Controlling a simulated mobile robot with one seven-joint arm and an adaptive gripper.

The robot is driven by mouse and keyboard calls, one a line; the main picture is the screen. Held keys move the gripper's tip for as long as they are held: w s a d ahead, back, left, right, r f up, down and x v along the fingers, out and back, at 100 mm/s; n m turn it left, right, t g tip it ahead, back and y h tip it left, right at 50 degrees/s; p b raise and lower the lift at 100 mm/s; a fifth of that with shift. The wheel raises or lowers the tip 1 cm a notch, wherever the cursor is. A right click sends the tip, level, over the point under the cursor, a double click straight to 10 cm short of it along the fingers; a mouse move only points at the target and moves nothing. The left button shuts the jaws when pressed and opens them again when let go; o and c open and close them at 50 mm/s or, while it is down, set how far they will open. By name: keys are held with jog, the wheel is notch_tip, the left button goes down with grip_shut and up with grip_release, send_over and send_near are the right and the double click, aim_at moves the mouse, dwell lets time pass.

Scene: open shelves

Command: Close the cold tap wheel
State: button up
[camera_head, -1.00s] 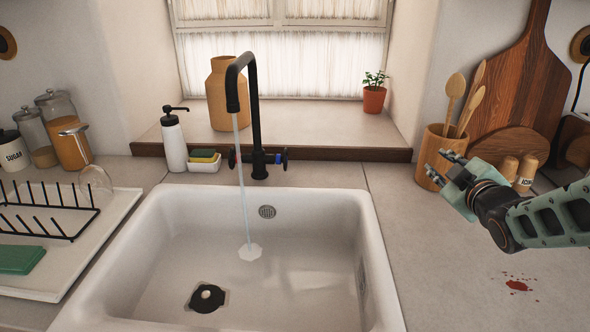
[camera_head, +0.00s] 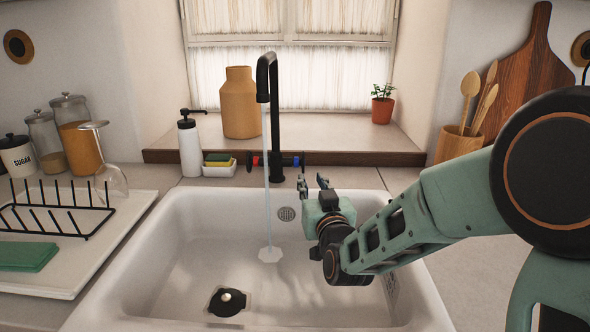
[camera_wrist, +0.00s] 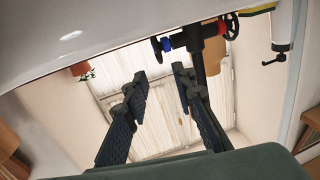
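The black tap (camera_head: 275,120) stands behind the sink, and a stream of water (camera_head: 266,200) runs from its spout. The cold tap wheel (camera_head: 301,160), with a blue mark, is on the tap's right side. In the wrist view the blue-marked wheel (camera_wrist: 158,47) shows just beyond my fingertips. A red-marked wheel (camera_head: 251,161) is on the tap's left. My gripper (camera_head: 313,184) is over the back right of the sink, in front of and slightly below the cold wheel. In the wrist view my gripper (camera_wrist: 160,78) has its fingers apart with nothing between them.
The white sink (camera_head: 160,255) lies below my arm. A soap bottle (camera_head: 189,145) and a sponge holder (camera_head: 219,170) stand left of the tap. A wooden board (camera_head: 520,75) and a utensil pot (camera_head: 457,145) are at the right. A drying rack (camera_head: 50,220) is at the left.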

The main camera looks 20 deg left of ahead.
aim_at(299, 162)
jog(key=x, duration=0.9)
jog(key=shift+w+a, duration=0.15)
jog(key=shift+w, duration=0.25)
jog(key=shift+c, duration=0.5)
grip_shut()
